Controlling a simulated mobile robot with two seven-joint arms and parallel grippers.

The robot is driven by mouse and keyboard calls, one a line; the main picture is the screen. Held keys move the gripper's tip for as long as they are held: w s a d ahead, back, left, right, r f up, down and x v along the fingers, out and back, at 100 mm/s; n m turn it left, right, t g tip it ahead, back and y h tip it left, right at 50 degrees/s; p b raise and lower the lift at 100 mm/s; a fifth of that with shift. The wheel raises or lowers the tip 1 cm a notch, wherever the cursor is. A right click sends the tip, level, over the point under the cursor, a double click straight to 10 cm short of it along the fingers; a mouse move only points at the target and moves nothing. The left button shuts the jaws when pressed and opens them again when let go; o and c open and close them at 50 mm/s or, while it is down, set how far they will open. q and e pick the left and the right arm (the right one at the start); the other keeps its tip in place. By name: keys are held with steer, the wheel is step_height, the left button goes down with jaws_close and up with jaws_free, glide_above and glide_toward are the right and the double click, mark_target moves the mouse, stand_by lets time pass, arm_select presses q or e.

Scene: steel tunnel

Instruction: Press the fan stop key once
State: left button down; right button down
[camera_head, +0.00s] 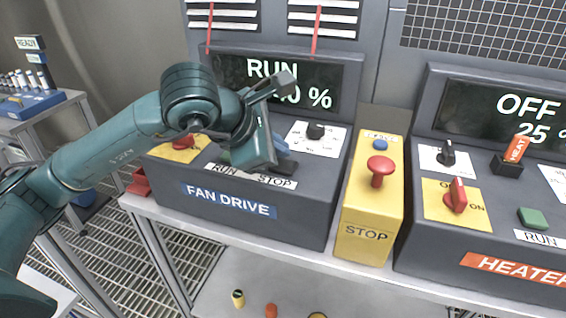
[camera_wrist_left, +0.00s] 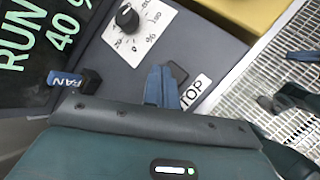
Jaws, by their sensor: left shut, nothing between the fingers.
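The fan drive box (camera_head: 245,212) is dark grey, with a white label strip reading RUN and STOP (camera_head: 277,182). Its display (camera_head: 245,72) reads RUN and a partly covered percentage; the left wrist view shows RUN 40 (camera_wrist_left: 40,35). The black stop key (camera_wrist_left: 178,73) lies above the partly covered STOP label (camera_wrist_left: 196,91). My left gripper (camera_wrist_left: 158,72) is shut and empty, its blue-grey fingertips right beside the key. Whether they touch it I cannot tell. In the head view my gripper (camera_head: 280,145) covers much of the key area. My right gripper is not in view.
A black dial (camera_head: 315,131) stands close behind the fingers. A blue FAN tag on a black block (camera_wrist_left: 88,80) is near the gripper. A yellow box with a red STOP mushroom button (camera_head: 380,166) stands to the right, then the heater box (camera_head: 480,235).

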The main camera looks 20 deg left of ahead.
mark_target(278, 167)
arm_select(q)
steer(key=shift+f, duration=0.1)
stand_by(0.7)
steer(key=shift+f+b, duration=0.35)
steer(key=shift+b, duration=0.45)
steer(key=shift+f+b, duration=0.5)
steer(key=shift+b, duration=0.15)
stand_by(0.4)
stand_by(0.4)
steer(key=shift+r+p, duration=0.35)
steer(key=shift+r, duration=0.55)
steer(key=shift+r, duration=0.15)
steer(key=shift+r+p, duration=1.4)
steer(key=shift+r, duration=1)
